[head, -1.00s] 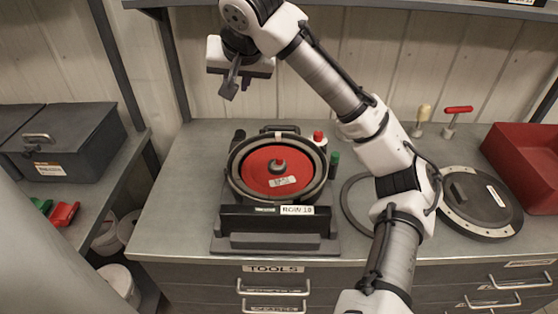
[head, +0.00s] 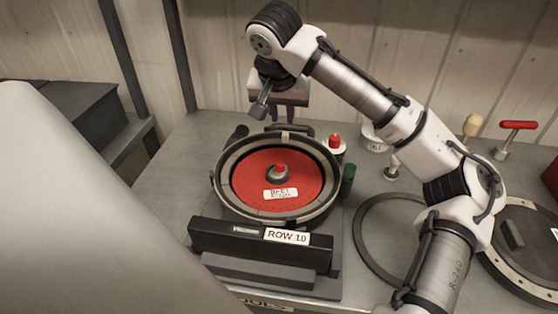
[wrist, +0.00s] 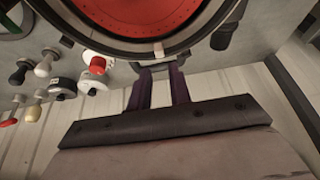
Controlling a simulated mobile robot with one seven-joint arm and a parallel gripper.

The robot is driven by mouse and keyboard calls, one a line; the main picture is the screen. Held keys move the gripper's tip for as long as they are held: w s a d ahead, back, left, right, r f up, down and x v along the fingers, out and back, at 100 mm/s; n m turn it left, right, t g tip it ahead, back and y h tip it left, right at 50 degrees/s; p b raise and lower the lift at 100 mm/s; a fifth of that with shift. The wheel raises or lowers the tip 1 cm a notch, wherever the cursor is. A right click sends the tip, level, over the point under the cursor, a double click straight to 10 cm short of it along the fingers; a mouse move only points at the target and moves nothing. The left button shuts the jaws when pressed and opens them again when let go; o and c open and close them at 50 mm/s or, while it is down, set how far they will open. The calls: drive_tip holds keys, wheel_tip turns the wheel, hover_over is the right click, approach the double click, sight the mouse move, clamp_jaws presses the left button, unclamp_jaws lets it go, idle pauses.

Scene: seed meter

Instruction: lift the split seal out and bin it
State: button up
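The seed meter (head: 322,215) sits on the bench with a red disc (head: 255,180) inside a grey ring seal (head: 226,172). A small pale tab (head: 285,135) shows at the ring's far edge, and also in the wrist view (wrist: 158,49). I cannot make out a split clearly. My gripper (wrist: 161,68) points down behind the meter's far rim. Its two dark fingers are apart with a gap between them, and nothing shows held. In the head view its fingers are partly hidden behind the meter's far side.
A thin dark ring (head: 362,247) lies flat on the bench to the right, partly behind my arm. A round lid (head: 515,285) lies farther right. A red container (head: 551,180) shows at the right edge.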

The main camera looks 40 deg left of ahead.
sight(285, 135)
drive_tip(key=shift+p+x, duration=1)
drive_tip(key=shift+x, duration=3)
clamp_jaws()
